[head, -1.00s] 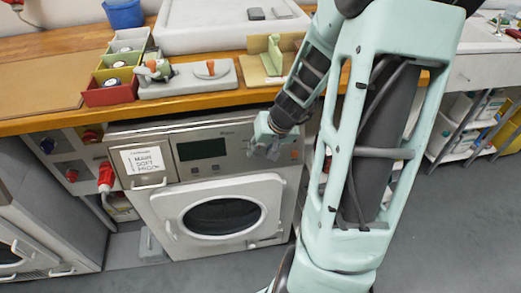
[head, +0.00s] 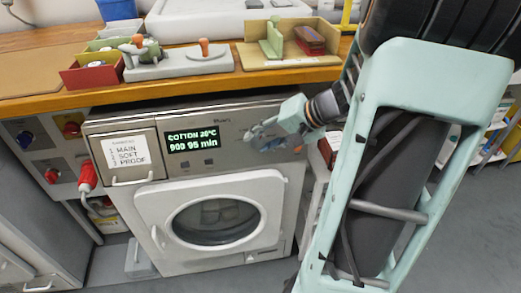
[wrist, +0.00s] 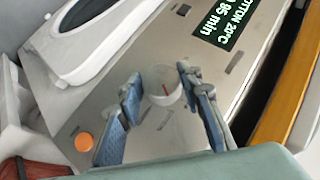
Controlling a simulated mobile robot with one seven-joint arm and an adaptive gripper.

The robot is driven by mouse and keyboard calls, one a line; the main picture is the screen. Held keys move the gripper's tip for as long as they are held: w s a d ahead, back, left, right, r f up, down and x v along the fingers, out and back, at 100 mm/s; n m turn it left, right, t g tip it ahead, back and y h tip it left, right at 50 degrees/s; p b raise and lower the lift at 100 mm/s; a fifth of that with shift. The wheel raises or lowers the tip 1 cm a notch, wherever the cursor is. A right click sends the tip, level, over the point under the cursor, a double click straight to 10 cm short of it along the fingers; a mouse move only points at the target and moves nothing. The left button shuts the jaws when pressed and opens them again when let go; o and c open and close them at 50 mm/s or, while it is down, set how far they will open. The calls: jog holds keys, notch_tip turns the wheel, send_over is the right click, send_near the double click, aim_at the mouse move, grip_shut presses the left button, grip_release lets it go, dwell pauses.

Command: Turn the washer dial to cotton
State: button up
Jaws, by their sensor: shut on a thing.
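The washer (head: 112,190) stands under the wooden counter, with its round door shut. Its display (head: 192,139) is lit green and reads "COTTON 20°C"; the line below ends in "min". It also shows in the wrist view (wrist: 228,20), partly cut off. The dial (wrist: 165,92) is a pale round knob with a red mark, on the panel beside the display. My gripper (head: 252,134) is at the panel, right of the display. In the wrist view my gripper (wrist: 158,86) has its two blue-grey fingers on either side of the dial, shut on it.
An orange button (wrist: 84,142) sits on the panel near the dial. The detergent drawer (head: 150,172) with a white label is at the panel's left. The wooden counter (head: 200,88) overhangs the panel closely. A red plug (head: 87,176) hangs left of the washer.

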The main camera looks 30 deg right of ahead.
jog(key=shift+f+m+t+y+b, duration=0.1)
jog(key=shift+m+t+y+b, duration=0.45)
jog(key=shift+b, duration=0.45)
jog(key=o, duration=1.2)
jog(key=shift+c, duration=0.2)
jog(key=shift+s+d, duration=0.1)
jog(key=v, duration=1.2)
jog(key=shift+d+f, duration=0.1)
